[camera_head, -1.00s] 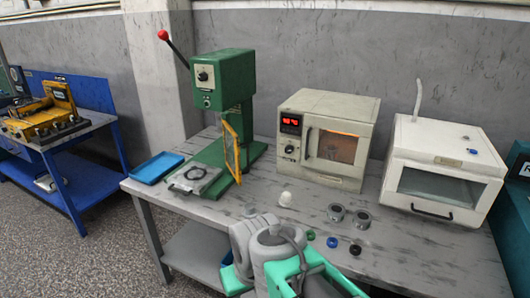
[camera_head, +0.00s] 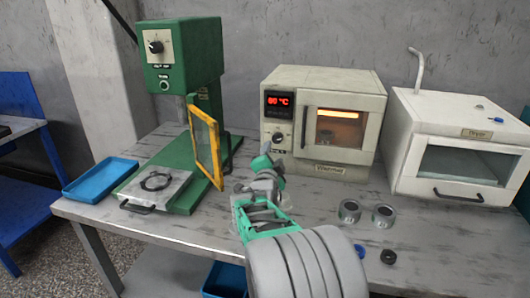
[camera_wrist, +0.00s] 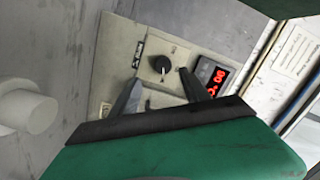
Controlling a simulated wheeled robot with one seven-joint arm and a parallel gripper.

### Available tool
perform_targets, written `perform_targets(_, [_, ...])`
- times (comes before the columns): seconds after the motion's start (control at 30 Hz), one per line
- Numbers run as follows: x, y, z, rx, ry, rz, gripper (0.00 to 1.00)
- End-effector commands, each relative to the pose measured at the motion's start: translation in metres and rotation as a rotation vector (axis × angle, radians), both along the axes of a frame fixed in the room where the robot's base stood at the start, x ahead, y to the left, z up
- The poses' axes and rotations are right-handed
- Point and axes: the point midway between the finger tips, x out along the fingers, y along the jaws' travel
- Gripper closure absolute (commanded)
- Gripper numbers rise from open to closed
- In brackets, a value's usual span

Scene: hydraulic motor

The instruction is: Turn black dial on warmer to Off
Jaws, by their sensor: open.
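The warmer (camera_head: 345,90) is a cream box with a lit window, standing at the back of the table. Its red display (camera_head: 278,100) reads about 80 °C. The black dial (camera_head: 278,137) sits below the display on the front panel; in the wrist view the dial (camera_wrist: 162,65) shows a pale pointer mark. My gripper (camera_wrist: 158,76) is open, its two dark fingers pointing at the panel with the dial between and just beyond their tips. I cannot tell whether they touch. In the head view my gripper (camera_head: 266,160) is in front of the warmer's lower left.
A green press (camera_head: 185,60) with a yellow-framed guard (camera_head: 206,142) stands left of my arm. A white dryer (camera_head: 455,115) stands right of the warmer. Two metal rings (camera_head: 350,211), a blue ring (camera_head: 360,250) and a black ring (camera_head: 388,257) lie on the table at right. A blue tray (camera_head: 100,178) is at left.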

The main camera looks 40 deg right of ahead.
Motion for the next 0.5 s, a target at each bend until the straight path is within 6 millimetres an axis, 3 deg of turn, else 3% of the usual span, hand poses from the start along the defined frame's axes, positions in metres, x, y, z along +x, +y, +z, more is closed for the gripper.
perform_targets(0.33, [0.035,-0.044,0.004,-0.003,-0.025,-0.007,0.46])
perform_targets(0.5, [0.051,-0.057,0.005,-0.005,-0.025,-0.004,0.46])
